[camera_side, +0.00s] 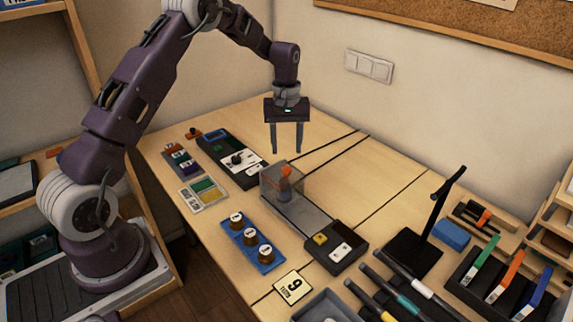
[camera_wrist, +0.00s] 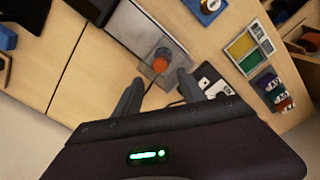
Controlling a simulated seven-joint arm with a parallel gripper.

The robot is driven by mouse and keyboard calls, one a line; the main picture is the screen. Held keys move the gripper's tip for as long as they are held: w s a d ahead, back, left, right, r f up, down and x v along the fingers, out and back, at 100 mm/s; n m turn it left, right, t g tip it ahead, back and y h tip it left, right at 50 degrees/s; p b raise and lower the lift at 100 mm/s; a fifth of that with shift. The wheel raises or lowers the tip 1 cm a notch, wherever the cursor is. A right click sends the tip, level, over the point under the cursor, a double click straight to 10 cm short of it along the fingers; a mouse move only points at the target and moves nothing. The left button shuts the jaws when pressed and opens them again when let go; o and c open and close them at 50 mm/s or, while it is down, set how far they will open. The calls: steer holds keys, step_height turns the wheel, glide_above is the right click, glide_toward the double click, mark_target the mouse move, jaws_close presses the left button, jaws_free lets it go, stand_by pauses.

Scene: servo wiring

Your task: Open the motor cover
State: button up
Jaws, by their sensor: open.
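The motor cover (camera_side: 274,178) is a clear box at the far end of a grey base plate (camera_side: 299,213). A motor with an orange top (camera_side: 287,171) stands inside or behind its clear walls. In the wrist view the orange top (camera_wrist: 160,65) shows between my fingers, with the clear cover (camera_wrist: 169,52) around it. I cannot tell from these views whether the cover is fully closed. My gripper (camera_side: 286,150) points down, open and empty, above the table just behind the cover. It also shows in the wrist view (camera_wrist: 158,88), apart from the cover.
A black block with yellow and white buttons (camera_side: 335,247) adjoins the plate's near end. A black stand (camera_side: 413,250) is right.

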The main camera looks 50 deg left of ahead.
mark_target(287, 168)
step_height(287, 168, down, 7)
steer(key=shift+f, duration=0.1)
jaws_close()
stand_by(1.5)
